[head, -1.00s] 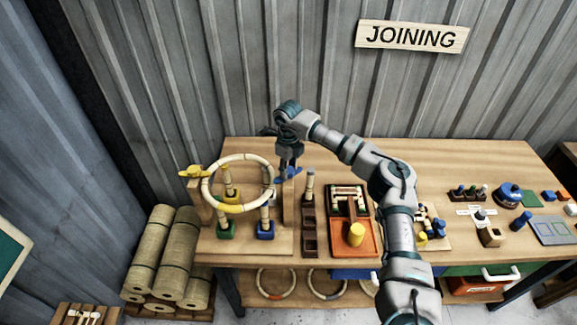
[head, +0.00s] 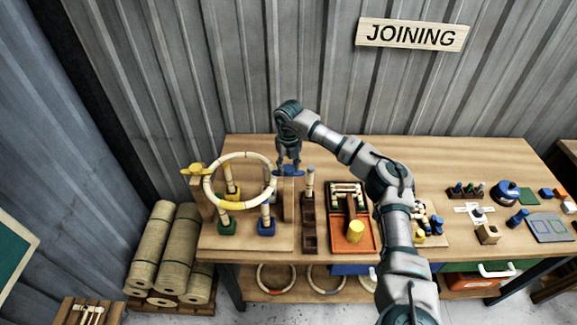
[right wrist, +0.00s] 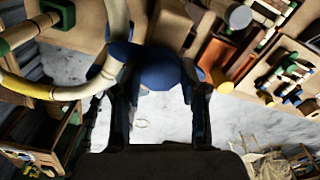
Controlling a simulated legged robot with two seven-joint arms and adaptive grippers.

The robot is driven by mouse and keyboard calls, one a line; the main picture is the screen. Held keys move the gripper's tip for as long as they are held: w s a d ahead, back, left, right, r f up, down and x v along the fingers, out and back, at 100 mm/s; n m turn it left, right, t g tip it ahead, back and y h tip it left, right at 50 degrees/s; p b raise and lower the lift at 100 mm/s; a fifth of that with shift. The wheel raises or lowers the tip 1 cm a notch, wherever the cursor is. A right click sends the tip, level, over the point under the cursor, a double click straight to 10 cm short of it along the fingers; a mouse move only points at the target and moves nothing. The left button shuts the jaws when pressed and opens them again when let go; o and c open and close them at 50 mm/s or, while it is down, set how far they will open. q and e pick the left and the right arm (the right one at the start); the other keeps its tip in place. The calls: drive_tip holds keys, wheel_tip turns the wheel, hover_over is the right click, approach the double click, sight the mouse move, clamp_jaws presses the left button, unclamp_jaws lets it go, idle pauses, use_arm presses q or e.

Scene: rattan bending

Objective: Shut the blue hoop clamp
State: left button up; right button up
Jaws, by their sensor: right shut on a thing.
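The blue hoop clamp (head: 291,172) is at the right side of the rattan hoop (head: 240,155), on top of the wooden jig. Its blue lever lies nearly level across in the head view. My right gripper (head: 288,166) points down and is shut on the blue clamp. In the right wrist view the rounded blue clamp (right wrist: 160,72) sits between the two dark fingers, with the hoop (right wrist: 112,62) close at its left. The gripper partly hides the clamp in the head view. My left gripper is not in view.
A yellow clamp (head: 197,170) is at the hoop's left side. Posts in green (head: 227,228) and blue (head: 266,228) bases stand below the hoop. A dark slotted rack (head: 309,230) and an orange tray (head: 340,240) stand right of the jig. The table's back strip is clear.

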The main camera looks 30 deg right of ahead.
sight(289, 166)
drive_tip(key=shift+w+r, duration=0.15)
drive_tip(key=o, duration=1)
drive_tip(key=shift+c, duration=0.2)
drive_tip(key=shift+o, duration=0.9)
drive_tip(key=shift+d, duration=0.1)
wheel_tip(289, 166, up, 12)
drive_tip(key=shift+f, duration=0.2)
drive_tip(key=shift+w+d+f, duration=0.1)
drive_tip(key=shift+f, duration=0.05)
